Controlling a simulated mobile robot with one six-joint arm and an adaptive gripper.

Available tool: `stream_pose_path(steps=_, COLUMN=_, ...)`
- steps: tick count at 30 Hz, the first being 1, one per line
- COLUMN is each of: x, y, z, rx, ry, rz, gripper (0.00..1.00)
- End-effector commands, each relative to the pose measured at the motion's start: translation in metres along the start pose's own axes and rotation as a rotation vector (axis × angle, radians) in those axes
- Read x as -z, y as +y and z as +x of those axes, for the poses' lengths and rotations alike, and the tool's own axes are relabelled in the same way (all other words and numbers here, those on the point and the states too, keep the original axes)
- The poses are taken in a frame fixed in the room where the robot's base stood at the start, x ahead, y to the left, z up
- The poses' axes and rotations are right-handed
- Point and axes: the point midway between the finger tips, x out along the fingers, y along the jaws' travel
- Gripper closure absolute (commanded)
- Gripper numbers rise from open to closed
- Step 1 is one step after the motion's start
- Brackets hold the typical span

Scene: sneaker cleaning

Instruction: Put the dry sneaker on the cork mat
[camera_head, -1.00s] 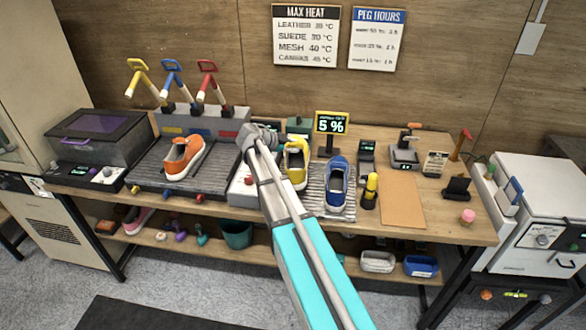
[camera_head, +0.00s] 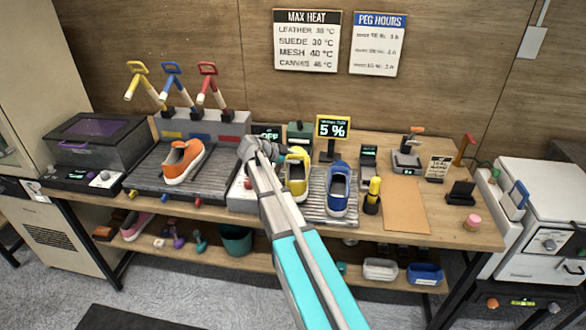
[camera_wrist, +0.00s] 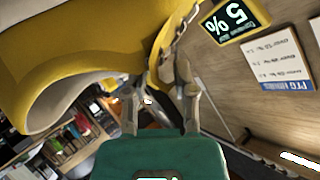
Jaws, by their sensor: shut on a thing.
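The yellow sneaker (camera_head: 297,178) is at the left end of the ribbed metal rack, left of the blue sneaker (camera_head: 339,190). It fills the upper left of the wrist view (camera_wrist: 95,75). My gripper (camera_wrist: 160,78) is shut on an edge of the yellow sneaker. In the head view my arm mostly hides the fingers. I cannot tell whether the sole touches the rack. The plain brown cork mat (camera_head: 405,207) lies bare on the bench, right of the rack. A display (camera_head: 333,127) behind the sneakers reads 5 %.
The blue sneaker and a yellow-and-black bottle (camera_head: 373,195) stand between the yellow sneaker and the mat. An orange sneaker (camera_head: 183,161) sits on a grey tray at left. A scale-like device (camera_head: 406,160) and a black stand (camera_head: 460,193) are near the mat.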

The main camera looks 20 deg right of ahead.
Motion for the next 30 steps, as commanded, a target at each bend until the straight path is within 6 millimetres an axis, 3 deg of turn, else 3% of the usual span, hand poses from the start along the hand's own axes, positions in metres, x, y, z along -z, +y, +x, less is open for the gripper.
stream_pose_path(steps=12, x=-0.025, y=0.019, z=0.019, rx=0.0, ry=0.001, rz=0.0, gripper=1.0)
stream_pose_path(steps=24, x=-0.026, y=0.021, z=0.02, rx=-0.002, ry=0.0, rz=0.002, gripper=1.0)
stream_pose_path(steps=25, x=-0.026, y=0.021, z=0.02, rx=-0.003, ry=-0.001, rz=0.002, gripper=0.61)
stream_pose_path(steps=30, x=-0.026, y=0.021, z=0.021, rx=-0.002, ry=0.0, rz=0.001, gripper=0.3)
